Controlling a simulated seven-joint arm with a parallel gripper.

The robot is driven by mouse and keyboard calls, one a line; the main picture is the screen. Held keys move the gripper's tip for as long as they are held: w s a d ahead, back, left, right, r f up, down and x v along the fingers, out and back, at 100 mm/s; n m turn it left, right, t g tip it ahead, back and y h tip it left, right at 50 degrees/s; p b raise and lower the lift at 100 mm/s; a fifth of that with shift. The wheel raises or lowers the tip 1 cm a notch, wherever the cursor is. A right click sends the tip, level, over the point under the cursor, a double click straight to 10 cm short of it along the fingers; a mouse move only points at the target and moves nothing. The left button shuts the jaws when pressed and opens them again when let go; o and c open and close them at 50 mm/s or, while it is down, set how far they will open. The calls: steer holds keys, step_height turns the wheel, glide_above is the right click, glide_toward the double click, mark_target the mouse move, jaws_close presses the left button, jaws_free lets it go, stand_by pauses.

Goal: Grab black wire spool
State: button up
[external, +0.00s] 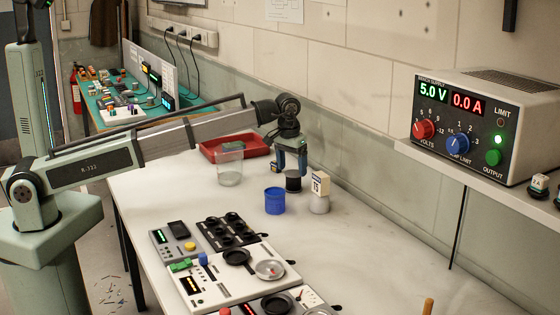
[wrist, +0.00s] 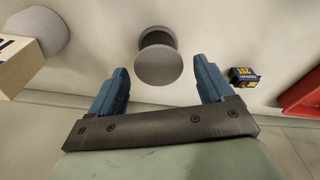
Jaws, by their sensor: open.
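The black wire spool (wrist: 157,40) has grey end discs and a dark winding. In the wrist view it is at the upper middle, between the lines of my two blue fingers and just beyond their tips. My gripper (wrist: 163,72) is open and empty, its fingers apart on either side. In the external view my gripper (external: 291,170) points down at the far part of the bench. The spool (external: 293,184) shows there as a small dark cylinder right below and between the fingers, partly hidden by them. I cannot tell whether a finger touches it.
A grey cylinder (external: 320,204) with a small box (external: 320,184) stands close on the right. A blue cup (external: 275,201) is in front, a clear beaker (external: 230,167) and red tray (external: 240,146) left.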

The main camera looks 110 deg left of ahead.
mark_target(293, 173)
steer(key=shift+w+a+f, duration=0.1)
steer(key=shift+a+f, duration=0.05)
steer(key=shift+f, duration=1.3)
steer(key=shift+w+a+f, duration=0.1)
steer(key=shift+a+f, duration=0.05)
steer(key=shift+f, duration=1.25)
steer(key=shift+c, duration=0.3)
steer(key=c, duration=0.9)
